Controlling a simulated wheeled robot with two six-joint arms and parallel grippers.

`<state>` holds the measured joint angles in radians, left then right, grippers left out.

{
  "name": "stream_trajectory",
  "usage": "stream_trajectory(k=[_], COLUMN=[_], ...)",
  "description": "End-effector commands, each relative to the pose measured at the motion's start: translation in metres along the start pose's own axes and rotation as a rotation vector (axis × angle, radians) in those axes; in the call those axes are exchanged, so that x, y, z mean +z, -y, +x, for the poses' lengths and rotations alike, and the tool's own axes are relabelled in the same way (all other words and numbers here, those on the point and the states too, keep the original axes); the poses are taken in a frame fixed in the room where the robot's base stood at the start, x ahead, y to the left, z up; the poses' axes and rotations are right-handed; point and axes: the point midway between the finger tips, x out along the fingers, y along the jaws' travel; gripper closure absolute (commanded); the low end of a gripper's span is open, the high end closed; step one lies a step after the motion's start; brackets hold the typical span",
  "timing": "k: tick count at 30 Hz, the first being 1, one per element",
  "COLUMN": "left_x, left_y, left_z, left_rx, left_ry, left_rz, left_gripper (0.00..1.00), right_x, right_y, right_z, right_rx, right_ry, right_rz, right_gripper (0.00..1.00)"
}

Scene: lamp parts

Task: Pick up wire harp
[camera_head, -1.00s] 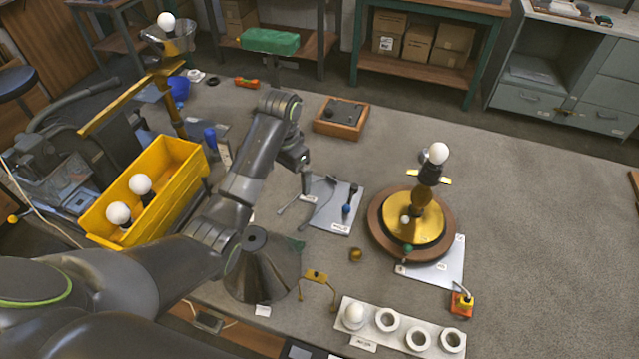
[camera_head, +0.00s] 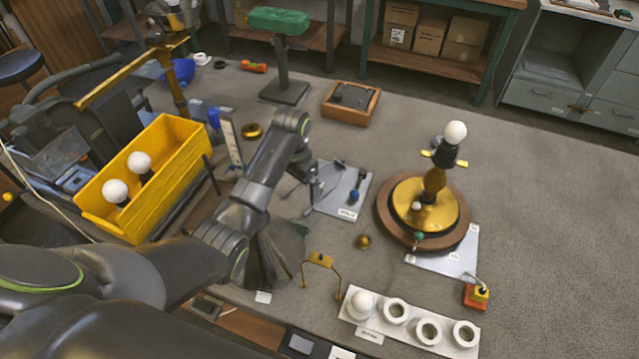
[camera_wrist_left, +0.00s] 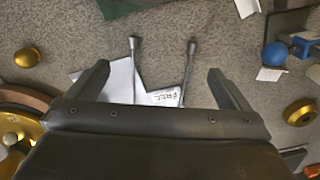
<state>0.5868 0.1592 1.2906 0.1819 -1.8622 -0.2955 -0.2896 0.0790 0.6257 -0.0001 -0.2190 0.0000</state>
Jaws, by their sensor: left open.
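The wire harp (camera_wrist_left: 134,68) shows in the left wrist view as two thin grey rods with thickened ends, lying between my fingers; its rest is hidden behind my gripper body. In the head view it is mostly hidden around my gripper, at the left edge of a grey sheet. My left gripper (camera_head: 310,178) is open over the harp. In the left wrist view my left gripper (camera_wrist_left: 157,72) has one finger on each side of the rods, with gaps between. I cannot tell how far above the table the fingertips are. My right gripper is out of view.
The lamp on its round base (camera_head: 388,222) stands to the right. A brass two-legged bracket (camera_head: 320,260) and a white strip with rings (camera_head: 412,345) are at the front. A yellow bin (camera_head: 190,185) with bulbs is left. A blue-tipped tool (camera_head: 355,190) lies near. The right table area is clear.

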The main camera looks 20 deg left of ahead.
Motion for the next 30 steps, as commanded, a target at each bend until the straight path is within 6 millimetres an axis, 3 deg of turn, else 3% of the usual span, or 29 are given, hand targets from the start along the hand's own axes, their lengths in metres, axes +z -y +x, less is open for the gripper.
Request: stream_trajectory(k=[8, 18, 26, 30], left_x=[0.001, 0.002, 0.002, 0.002], left_y=[0.001, 0.003, 0.003, 0.003], left_z=[0.018, 0.058, 0.062, 0.061], left_rx=[0.001, 0.0, 0.0, 0.0], left_ry=[0.003, 0.002, 0.0, 0.0], left_rz=[0.0, 0.0, 0.001, 0.001], left_gripper=[0.0, 0.0, 0.0, 0.14], right_x=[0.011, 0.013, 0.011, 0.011], right_y=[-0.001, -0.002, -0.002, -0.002], right_z=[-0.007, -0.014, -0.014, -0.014], right_rx=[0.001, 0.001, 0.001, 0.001], right_ry=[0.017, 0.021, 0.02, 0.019], right_rz=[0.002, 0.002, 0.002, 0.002], right_gripper=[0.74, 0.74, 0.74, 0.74])
